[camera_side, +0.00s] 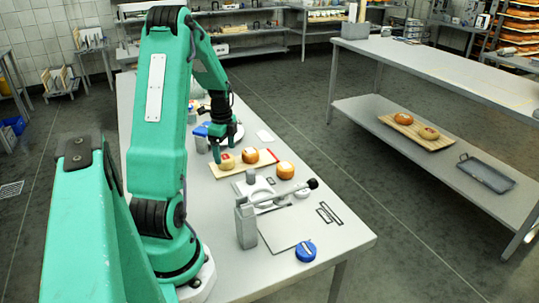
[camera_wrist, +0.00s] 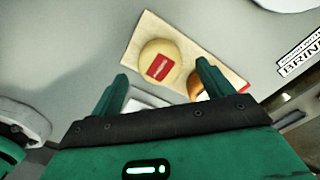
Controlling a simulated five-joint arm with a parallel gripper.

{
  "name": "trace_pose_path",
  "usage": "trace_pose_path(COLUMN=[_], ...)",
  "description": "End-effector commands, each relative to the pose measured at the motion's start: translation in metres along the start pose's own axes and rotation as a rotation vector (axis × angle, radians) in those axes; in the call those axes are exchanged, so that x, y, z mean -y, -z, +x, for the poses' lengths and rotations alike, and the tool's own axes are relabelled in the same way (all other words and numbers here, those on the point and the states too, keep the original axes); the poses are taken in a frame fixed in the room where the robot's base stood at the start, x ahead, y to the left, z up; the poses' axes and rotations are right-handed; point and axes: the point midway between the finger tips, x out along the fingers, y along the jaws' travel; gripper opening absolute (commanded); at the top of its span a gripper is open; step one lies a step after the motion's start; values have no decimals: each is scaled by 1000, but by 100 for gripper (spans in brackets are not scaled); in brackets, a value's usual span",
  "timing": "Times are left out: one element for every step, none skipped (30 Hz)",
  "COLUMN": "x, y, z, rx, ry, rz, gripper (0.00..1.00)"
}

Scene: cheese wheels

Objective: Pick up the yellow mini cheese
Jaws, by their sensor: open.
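The yellow mini cheese (camera_side: 227,161), a pale yellow round with a red label, sits on the left part of a wooden board (camera_side: 268,159) in the side view. In the wrist view the cheese (camera_wrist: 152,52) shows whole, just beyond my fingertips and roughly centred between them. My gripper (camera_side: 217,157) is open and empty; its fingers point down beside the cheese in the side view. In the wrist view my gripper (camera_wrist: 163,70) has its fingers spread, one on each side of the cheese. I cannot tell whether they touch it.
An orange cheese (camera_side: 250,155) sits on the same board, close by; in the wrist view it (camera_wrist: 193,82) is partly hidden by my right finger. Another orange cheese (camera_side: 285,169) stands near the board's front. A lever tool (camera_side: 246,224) and a blue round object (camera_side: 306,251) stand nearer the table's front.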

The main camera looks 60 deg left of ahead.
Motion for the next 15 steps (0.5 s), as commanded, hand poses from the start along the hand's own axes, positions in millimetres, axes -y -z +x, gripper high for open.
trace_pose_path(x=[0,0,0,0,0,0,0,0,0,0,0,0,0,0,0], y=[0,0,0,0,0,0,0,0,0,0,0,0,0,0,0], z=[7,11,15,18,21,24,26,27,28,28,29,29,28,28,28], rx=[-1,-1,-1,-1,0,-1,-1,0,0,0,0,0,0,0,0], ry=[-3,-3,-3,-3,-2,-3,-3,-2,-1,0,0,0,0,0,0], rz=[0,0,0,0,0,0,0,0,0,0,0,0,0,0,0], gripper=[80,80,80,80,80,80,80,80,80,80,80,80,80,80,80])
